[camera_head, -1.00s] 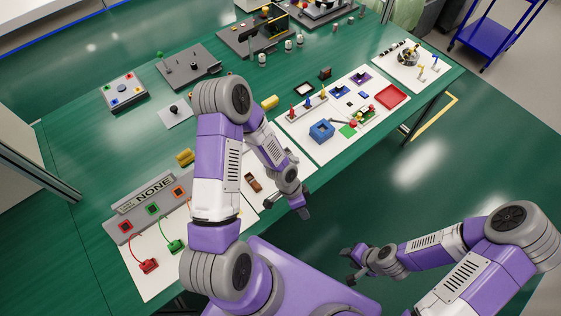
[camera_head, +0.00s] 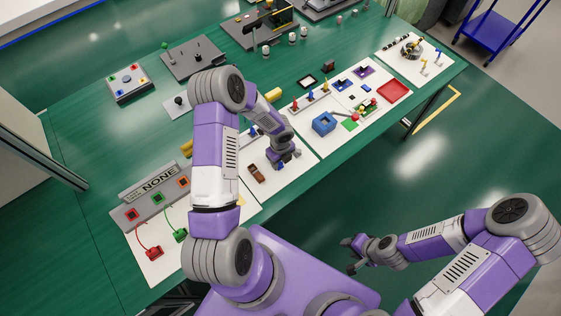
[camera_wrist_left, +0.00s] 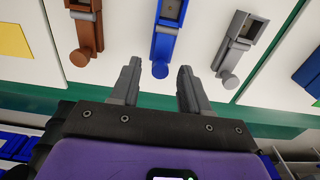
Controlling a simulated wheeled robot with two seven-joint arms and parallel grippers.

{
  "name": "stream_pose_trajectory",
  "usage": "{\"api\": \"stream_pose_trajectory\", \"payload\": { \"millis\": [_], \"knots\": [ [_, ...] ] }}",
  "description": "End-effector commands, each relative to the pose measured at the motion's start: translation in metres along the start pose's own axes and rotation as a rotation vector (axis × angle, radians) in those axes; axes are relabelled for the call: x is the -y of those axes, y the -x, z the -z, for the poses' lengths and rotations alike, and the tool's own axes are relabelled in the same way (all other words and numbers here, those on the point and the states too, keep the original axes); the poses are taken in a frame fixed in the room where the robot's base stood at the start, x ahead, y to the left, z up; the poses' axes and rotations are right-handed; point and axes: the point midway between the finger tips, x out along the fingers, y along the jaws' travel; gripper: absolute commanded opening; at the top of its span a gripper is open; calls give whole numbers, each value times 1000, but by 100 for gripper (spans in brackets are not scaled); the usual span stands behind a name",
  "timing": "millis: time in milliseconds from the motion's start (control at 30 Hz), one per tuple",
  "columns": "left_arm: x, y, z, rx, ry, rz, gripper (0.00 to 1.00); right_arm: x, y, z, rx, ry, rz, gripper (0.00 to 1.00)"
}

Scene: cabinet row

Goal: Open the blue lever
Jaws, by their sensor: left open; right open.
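The blue lever (camera_wrist_left: 166,34) hangs down at the top middle of the left wrist view, between a brown lever (camera_wrist_left: 87,30) and a grey lever (camera_wrist_left: 238,46). Its round blue knob (camera_wrist_left: 160,69) shows between the fingertips of my left gripper (camera_wrist_left: 159,76), which is open and empty. I cannot tell whether the fingers touch it. In the head view my left gripper (camera_head: 288,163) is low over the white panel, mostly hiding the blue lever. My right gripper (camera_head: 352,257) is open and empty, away from the table over the floor.
The brown lever also shows in the head view (camera_head: 257,173). A blue box (camera_head: 324,123) and a red tray (camera_head: 394,91) lie on the neighbouring panel. A grey box with colored buttons and the word NONE (camera_head: 150,196) stands to the left.

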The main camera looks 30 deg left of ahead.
Motion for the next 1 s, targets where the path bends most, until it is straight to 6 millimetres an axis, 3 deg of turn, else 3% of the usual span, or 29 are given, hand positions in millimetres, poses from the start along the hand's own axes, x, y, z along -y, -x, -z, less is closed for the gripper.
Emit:
{"api": "stream_pose_trajectory", "payload": {
  "millis": [367,667,1000],
  "knots": [
    [0,-6,0,0,1,1,44,0,0,0,0,0,0,43],
    [0,-6,0,0,1,1,0,0,0,0,0,0,0,43],
    [0,-3,-1,-34,5,0,0,4,9,0,0,0,0,43]
  ]
}}
